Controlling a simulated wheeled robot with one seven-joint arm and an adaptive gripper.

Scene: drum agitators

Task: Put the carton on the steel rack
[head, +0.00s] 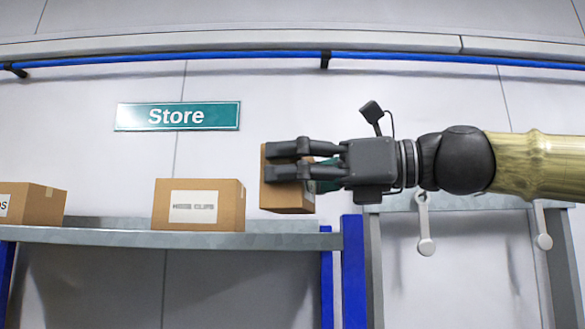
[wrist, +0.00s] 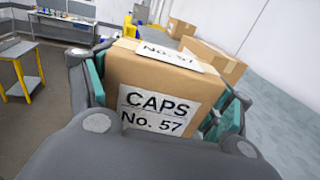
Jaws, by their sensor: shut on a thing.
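The brown carton (head: 283,196) is held in my gripper (head: 290,160) at the right end of the steel rack (head: 200,239). In the wrist view the carton (wrist: 150,80) carries white labels reading "CAPS No. 57". The teal-padded fingers of my gripper (wrist: 165,100) are shut on its two sides. In the head view the carton's lower edge is slightly above the level of the shelf's front edge; whether it touches the shelf cannot be told. Part of the carton is hidden behind the fingers.
Another carton (head: 32,204) stands at the far left. A blue upright (head: 353,270) bounds the rack's right end. A green "Store" sign (head: 177,116) hangs above.

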